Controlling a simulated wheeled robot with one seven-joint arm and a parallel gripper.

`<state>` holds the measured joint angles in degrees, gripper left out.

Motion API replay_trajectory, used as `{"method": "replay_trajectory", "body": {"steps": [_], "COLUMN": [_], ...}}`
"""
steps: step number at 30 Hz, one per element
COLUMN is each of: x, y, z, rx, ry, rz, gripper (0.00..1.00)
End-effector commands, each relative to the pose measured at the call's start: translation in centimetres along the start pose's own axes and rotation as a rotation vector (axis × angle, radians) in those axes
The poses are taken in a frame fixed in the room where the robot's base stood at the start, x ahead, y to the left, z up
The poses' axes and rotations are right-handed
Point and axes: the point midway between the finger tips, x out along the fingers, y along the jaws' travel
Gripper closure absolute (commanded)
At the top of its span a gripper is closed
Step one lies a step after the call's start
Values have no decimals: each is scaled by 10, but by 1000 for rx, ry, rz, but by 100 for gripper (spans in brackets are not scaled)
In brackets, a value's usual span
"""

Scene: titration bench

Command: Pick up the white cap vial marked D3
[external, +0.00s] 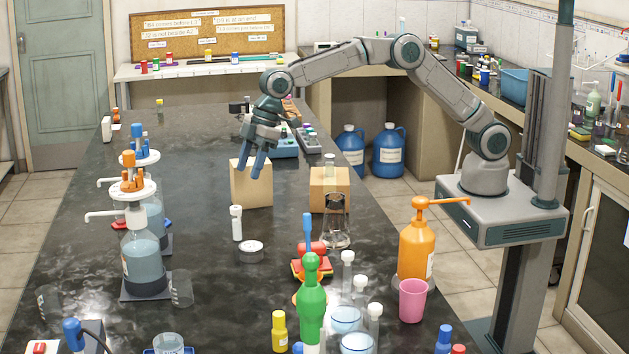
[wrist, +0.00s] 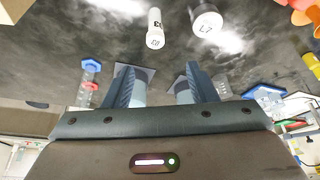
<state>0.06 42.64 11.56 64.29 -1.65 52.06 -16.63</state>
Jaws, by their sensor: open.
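A slim white cap vial (external: 236,222) stands upright on the black bench, left of its middle. In the wrist view this vial (wrist: 155,28) has small dark marks on its cap and side; the side mark looks like it ends in 3, but I cannot read it surely. My gripper (external: 251,166) is open and empty, pointing down above and behind the vial in the external view, apart from it. In the wrist view the two fingers (wrist: 158,84) lie below the vial with a gap between them. More white cap vials (external: 348,258) stand at the front right, their marks unreadable.
A low jar with a pale lid (external: 251,247) stands close to the vial's right. Cardboard boxes (external: 252,186) stand behind, and a glass flask (external: 336,222) is to the right. Dispenser bottles (external: 143,262) line the left.

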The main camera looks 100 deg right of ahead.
Motion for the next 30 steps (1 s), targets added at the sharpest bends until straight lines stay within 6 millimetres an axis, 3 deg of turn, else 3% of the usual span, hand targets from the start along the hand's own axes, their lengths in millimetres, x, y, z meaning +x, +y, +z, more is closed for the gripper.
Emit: {"method": "replay_trajectory", "body": {"steps": [12,22,30], "x": [69,93,129], "y": [0,2,7], "z": [0,4,12], "rx": [0,1,0], "ry": [-2,-2,-1], "rz": [-3,-2,-2], "gripper": [48,48,48]}}
